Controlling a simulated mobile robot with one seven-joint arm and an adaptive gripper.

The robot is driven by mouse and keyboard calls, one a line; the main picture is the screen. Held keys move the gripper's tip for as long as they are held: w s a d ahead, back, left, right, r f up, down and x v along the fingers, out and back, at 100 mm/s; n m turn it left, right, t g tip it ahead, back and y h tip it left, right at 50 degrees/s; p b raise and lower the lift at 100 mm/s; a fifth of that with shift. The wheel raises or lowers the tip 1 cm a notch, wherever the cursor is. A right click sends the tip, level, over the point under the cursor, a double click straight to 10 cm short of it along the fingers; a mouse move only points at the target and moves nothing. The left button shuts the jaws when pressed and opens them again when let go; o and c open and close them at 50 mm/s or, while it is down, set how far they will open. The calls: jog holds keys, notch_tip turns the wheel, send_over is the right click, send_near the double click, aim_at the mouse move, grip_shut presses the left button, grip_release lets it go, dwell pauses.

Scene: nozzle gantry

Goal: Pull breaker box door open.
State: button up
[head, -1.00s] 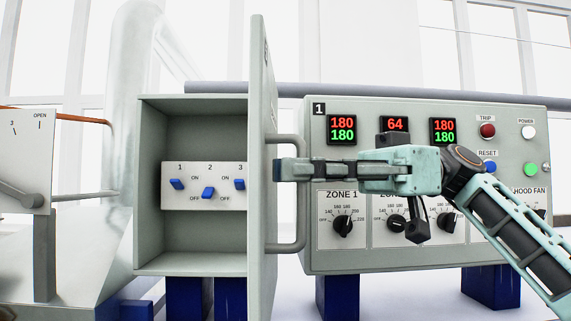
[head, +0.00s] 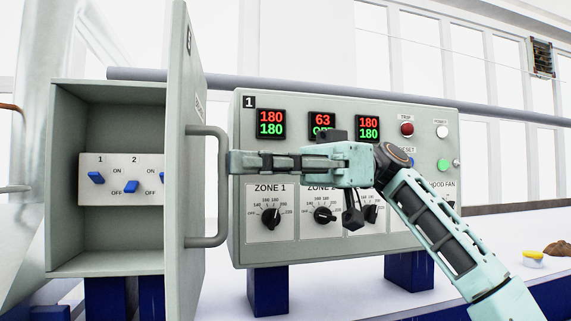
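The breaker box (head: 105,260) is at the left of the head view, with its inside showing. Its grey door (head: 183,270) stands open at the right side of the box, seen nearly edge-on. The door's grey handle (head: 222,205) is a bar on its outer face, facing right. My gripper (head: 233,163) lies level just right of the upright bar of the handle. Its fingertips appear at or beside the bar; I cannot tell whether they touch it. The fingers are seen from the side, so their gap is hidden.
Inside the box is a white panel (head: 115,200) with blue switches. The control panel (head: 340,245) with displays and knobs stands behind my arm. A yellow object (head: 533,260) and a brown object (head: 557,248) lie at the far right.

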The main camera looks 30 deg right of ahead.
jog(key=w+d, duration=0.1)
jog(key=d, duration=0.8)
jog(key=shift+w, duration=0.15)
dwell(0.4)
